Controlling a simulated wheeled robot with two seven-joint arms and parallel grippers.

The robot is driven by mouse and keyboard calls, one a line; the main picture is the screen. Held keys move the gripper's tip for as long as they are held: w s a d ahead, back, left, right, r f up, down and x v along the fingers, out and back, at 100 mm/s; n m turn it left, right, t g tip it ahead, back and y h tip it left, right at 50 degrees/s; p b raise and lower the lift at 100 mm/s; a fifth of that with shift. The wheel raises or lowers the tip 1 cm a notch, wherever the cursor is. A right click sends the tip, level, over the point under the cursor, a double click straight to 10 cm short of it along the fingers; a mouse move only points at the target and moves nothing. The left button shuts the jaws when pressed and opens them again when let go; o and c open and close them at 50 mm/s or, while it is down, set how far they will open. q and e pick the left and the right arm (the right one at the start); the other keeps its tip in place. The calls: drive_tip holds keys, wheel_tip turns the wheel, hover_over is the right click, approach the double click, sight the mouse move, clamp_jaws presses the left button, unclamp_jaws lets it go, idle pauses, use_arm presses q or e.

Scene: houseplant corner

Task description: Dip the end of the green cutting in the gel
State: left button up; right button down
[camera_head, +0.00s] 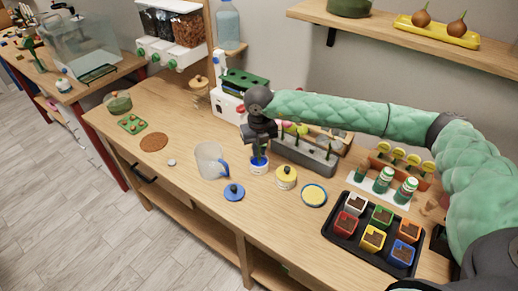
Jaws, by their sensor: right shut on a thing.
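My right gripper (259,143) points down and is shut on a thin cutting, most likely the green cutting (259,152); little of it shows below the fingers. Its lower end is at the mouth of a small white-and-blue open jar (259,168), which looks like the gel jar. I cannot tell how deep the end sits, and the gel is hidden. A blue lid with a knob (234,192) lies on the table in front of the jar. My left gripper is not in view.
A clear jug with a blue handle (210,161) stands just left of the jar. A yellow-lidded jar (286,177) and a round dish (313,195) are to its right. A grey rack of cuttings (305,157) is behind. A black tray of coloured pots (345,247) is at right.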

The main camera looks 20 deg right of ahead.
drive_tip(key=shift+r+p, duration=0.55)
drive_tip(key=shift+r, duration=2.9)
